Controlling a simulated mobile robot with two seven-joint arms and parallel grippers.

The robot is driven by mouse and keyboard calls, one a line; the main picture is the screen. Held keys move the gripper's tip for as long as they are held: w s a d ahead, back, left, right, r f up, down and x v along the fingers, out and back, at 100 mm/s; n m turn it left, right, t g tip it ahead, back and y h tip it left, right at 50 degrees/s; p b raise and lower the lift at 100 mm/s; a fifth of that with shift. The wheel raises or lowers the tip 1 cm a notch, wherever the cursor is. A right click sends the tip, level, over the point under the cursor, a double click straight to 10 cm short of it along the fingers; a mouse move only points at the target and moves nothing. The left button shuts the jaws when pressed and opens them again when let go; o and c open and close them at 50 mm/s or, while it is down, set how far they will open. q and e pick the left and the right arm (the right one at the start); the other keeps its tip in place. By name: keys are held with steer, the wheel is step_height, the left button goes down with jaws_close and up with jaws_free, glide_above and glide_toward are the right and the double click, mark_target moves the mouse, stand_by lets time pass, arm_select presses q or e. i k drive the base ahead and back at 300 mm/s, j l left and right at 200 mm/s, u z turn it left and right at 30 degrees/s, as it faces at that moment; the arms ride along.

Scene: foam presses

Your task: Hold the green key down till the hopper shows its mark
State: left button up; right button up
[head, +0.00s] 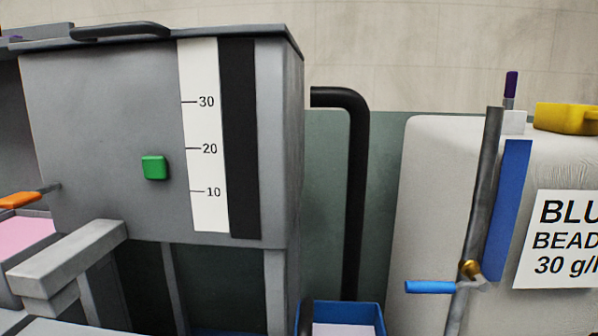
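The green key (154,167) is a small square button on the front of a grey hopper (100,120). Nothing touches it or covers it. A white scale (205,130) marked 10, 20 and 30 runs down the hopper's right side. The strip (241,140) beside the scale is evenly black along its length, with no level or pointer that I can make out. Neither of my grippers is in this view.
An orange-handled lever (20,200) sticks out at the left. A grey beam (66,262) stands below the hopper. At right is a pale tank (425,200) with a blue strip (508,210), bead label (560,240) and blue-handled valve (430,287). A blue bin (370,308) stands between.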

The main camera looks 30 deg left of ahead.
mark_target(154, 167)
steer(key=u, duration=1.7)
